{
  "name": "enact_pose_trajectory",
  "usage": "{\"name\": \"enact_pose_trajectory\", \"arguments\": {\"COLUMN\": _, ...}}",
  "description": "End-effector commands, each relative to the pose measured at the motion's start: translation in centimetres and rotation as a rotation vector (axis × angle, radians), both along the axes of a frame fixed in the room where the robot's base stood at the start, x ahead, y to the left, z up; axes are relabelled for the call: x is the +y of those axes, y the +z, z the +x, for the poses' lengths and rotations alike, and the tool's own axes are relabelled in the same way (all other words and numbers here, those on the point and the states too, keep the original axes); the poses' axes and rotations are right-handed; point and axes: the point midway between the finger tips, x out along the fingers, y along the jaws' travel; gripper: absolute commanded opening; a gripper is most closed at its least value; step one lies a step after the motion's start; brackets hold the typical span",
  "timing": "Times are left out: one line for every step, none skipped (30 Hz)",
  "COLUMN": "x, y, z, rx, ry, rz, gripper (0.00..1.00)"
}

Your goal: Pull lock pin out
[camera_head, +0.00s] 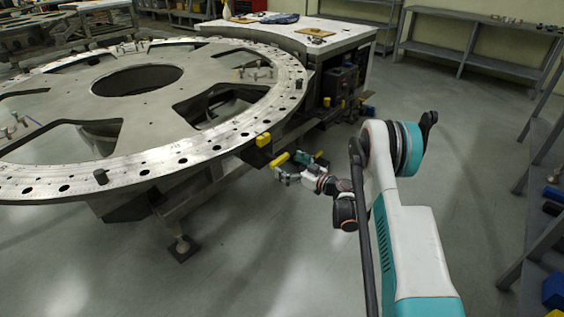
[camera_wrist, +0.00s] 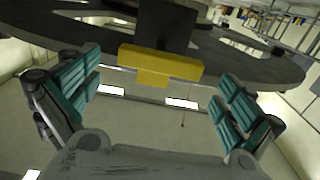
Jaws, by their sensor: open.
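The lock pin's yellow handle (camera_wrist: 160,64) is a wide crossbar with a short stub, in front of a dark block (camera_wrist: 165,25) in the wrist view. In the head view the yellow handle (camera_head: 279,160) shows beside the turret plate's rim, just off my gripper's tips. My gripper (camera_head: 293,167) is open and empty. In the wrist view its teal-padded fingers (camera_wrist: 158,92) stand wide apart, one on each side of the handle, with the handle ahead between them. I see no contact. The pin's shaft is hidden.
The large round turret plate (camera_head: 150,167) with holes along its rim fills the left. Another yellow block (camera_head: 263,140) sits at its edge above the handle. A white-topped bench (camera_head: 345,35) stands behind. Shelves line the right side. The floor around my arm is clear.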

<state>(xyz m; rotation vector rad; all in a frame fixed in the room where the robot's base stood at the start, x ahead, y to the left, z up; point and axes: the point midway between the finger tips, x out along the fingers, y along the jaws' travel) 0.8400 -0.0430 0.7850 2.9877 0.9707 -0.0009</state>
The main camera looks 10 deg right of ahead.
Motion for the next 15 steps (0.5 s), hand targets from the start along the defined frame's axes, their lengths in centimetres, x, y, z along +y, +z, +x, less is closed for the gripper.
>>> {"name": "enact_pose_trajectory", "arguments": {"x": -0.8, "y": 0.0, "z": -0.9, "rx": 0.000, "ry": -0.003, "rz": 0.000, "gripper": 1.00}}
{"name": "enact_pose_trajectory", "arguments": {"x": -1.2, "y": 0.0, "z": -1.5, "rx": 0.000, "ry": -0.004, "rz": 0.000, "gripper": 1.00}}
{"name": "enact_pose_trajectory", "arguments": {"x": -1.7, "y": 0.0, "z": -2.2, "rx": 0.000, "ry": -0.003, "rz": 0.000, "gripper": 1.00}}
{"name": "enact_pose_trajectory", "arguments": {"x": -2.0, "y": 0.0, "z": -2.6, "rx": 0.000, "ry": -0.003, "rz": 0.000, "gripper": 1.00}}
{"name": "enact_pose_trajectory", "arguments": {"x": -2.4, "y": 0.0, "z": -3.1, "rx": 0.000, "ry": -0.003, "rz": 0.000, "gripper": 1.00}}
{"name": "enact_pose_trajectory", "arguments": {"x": -2.9, "y": 0.0, "z": -3.7, "rx": 0.000, "ry": -0.004, "rz": 0.000, "gripper": 1.00}}
{"name": "enact_pose_trajectory", "arguments": {"x": -3.1, "y": 0.0, "z": -4.2, "rx": 0.000, "ry": -0.003, "rz": 0.000, "gripper": 1.00}}
{"name": "enact_pose_trajectory", "arguments": {"x": -3.4, "y": 0.0, "z": -4.5, "rx": 0.000, "ry": -0.003, "rz": 0.000, "gripper": 1.00}}
{"name": "enact_pose_trajectory", "arguments": {"x": -3.7, "y": 0.0, "z": -5.0, "rx": 0.000, "ry": -0.003, "rz": 0.000, "gripper": 1.00}}
{"name": "enact_pose_trajectory", "arguments": {"x": -4.0, "y": 0.0, "z": -5.3, "rx": 0.000, "ry": -0.003, "rz": 0.000, "gripper": 1.00}}
{"name": "enact_pose_trajectory", "arguments": {"x": -4.2, "y": 0.0, "z": -5.6, "rx": 0.000, "ry": -0.002, "rz": 0.000, "gripper": 1.00}}
{"name": "enact_pose_trajectory", "arguments": {"x": -4.4, "y": 0.0, "z": -5.9, "rx": 0.000, "ry": -0.001, "rz": 0.000, "gripper": 1.00}}
{"name": "enact_pose_trajectory", "arguments": {"x": -4.5, "y": 0.0, "z": -6.1, "rx": 0.000, "ry": -0.001, "rz": 0.000, "gripper": 1.00}}
{"name": "enact_pose_trajectory", "arguments": {"x": -4.6, "y": 0.0, "z": -6.3, "rx": 0.000, "ry": -0.001, "rz": 0.000, "gripper": 1.00}}
{"name": "enact_pose_trajectory", "arguments": {"x": -4.7, "y": 0.0, "z": -6.4, "rx": 0.000, "ry": -0.001, "rz": 0.000, "gripper": 1.00}}
